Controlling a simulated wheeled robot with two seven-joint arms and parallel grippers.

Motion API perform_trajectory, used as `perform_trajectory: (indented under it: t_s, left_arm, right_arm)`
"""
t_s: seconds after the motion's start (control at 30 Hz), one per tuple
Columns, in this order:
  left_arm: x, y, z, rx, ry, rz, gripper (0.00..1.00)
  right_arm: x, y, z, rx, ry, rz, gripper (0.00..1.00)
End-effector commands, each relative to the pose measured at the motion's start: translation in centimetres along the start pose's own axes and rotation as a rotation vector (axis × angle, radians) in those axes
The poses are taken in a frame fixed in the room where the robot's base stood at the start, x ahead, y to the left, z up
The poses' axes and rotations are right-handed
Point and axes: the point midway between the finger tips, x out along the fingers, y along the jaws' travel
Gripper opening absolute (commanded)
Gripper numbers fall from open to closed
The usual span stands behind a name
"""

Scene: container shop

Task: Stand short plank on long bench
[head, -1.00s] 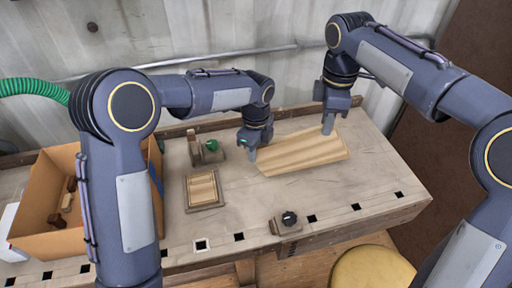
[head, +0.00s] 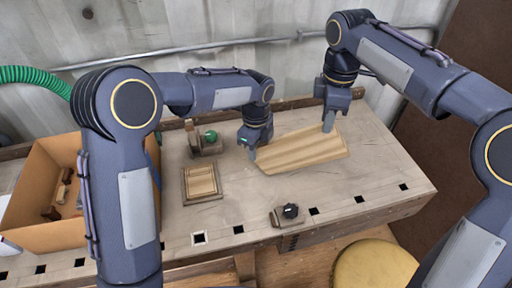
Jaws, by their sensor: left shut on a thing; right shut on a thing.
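A short wooden plank (head: 302,152) with lengthwise grooves lies over the right half of the long bench (head: 370,172). It looks about flat; whether it touches the bench top I cannot tell. My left gripper (head: 252,153) is shut on the plank's left end. My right gripper (head: 328,124) is shut on its far right edge. The fingertips are partly hidden against the plank.
A small framed wooden tray (head: 186,190) and a vise-like block with a green knob (head: 210,136) sit left of the plank. A black-knobbed clamp (head: 290,211) is at the front edge. A cardboard box (head: 90,238) stands left. A yellow stool (head: 372,268) is in front.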

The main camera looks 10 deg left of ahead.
Motion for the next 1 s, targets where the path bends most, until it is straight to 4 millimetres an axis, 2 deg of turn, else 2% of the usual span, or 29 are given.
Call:
perform_trajectory:
  t_s: [0.03,1.0]
  left_arm:
    - [0.8,0.5,0.8,-0.003,-0.015,0.019,0.0]
    - [2.2,0.5,0.8,-0.002,-0.015,0.019,0.0]
  right_arm:
    - [-0.3,0.2,0.6,0.008,-0.007,0.01,0.0]
    - [0.5,0.2,0.6,0.008,-0.007,0.01,0.0]
